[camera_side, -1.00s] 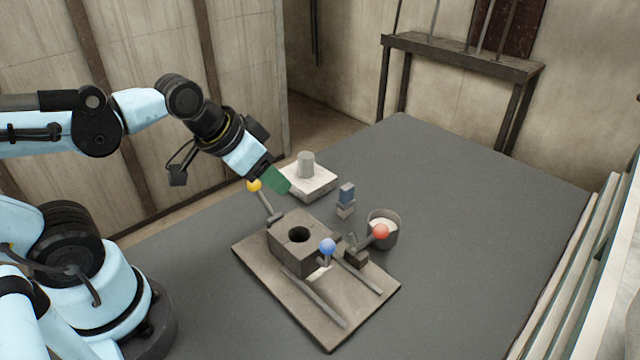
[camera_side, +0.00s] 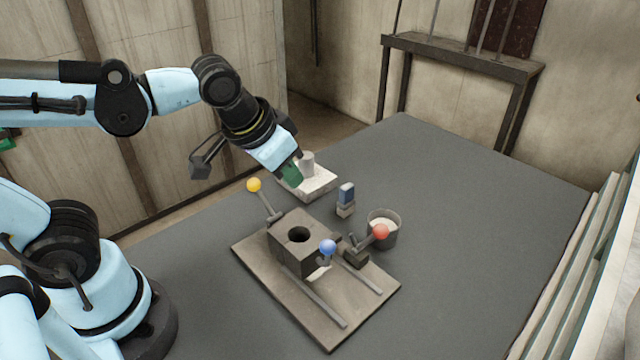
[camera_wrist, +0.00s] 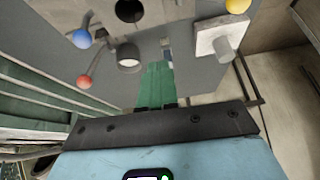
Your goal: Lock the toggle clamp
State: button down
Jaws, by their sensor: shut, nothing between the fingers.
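A grey block with a round hole (camera_side: 299,234) stands on a metal base plate (camera_side: 330,325). Three ball-ended levers stand at it: a yellow knob (camera_side: 254,185) at the back left, tilted up and outward, a blue knob (camera_side: 327,247) at the front, and a red knob (camera_side: 380,231) on a tilted lever at the right. I cannot tell which lever belongs to the toggle clamp. My gripper (camera_side: 292,178) has green fingers, shut and empty, above and behind the block, apart from all knobs. The wrist view shows the fingers (camera_wrist: 156,84), yellow knob (camera_wrist: 238,6), blue knob (camera_wrist: 82,38) and red knob (camera_wrist: 84,82).
A pale slab (camera_side: 318,190) with a grey cylinder (camera_side: 307,160) lies behind my fingers in the side view. A small blue-topped block (camera_side: 346,195) and a cup with pale contents (camera_side: 384,238) stand right of the grey block. The table's right half is clear.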

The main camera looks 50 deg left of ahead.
jog(key=s+d+r+y, duration=0.1)
jog(key=d+y, duration=0.4)
jog(key=d, duration=2.1)
jog(key=shift+s+r+t, duration=0.3)
jog(key=shift+s+r, duration=0.05)
jog(key=shift+r, duration=0.35)
jog(key=shift+w+f, duration=0.1)
send_near(370, 240)
jog(key=w+d+f, duration=0.2)
jog(key=w+f, duration=0.1)
jog(key=f, duration=0.1)
jog(key=shift+w+a+r, duration=0.35)
jog(key=shift+a, duration=0.2)
jog(key=shift+a, duration=0.1)
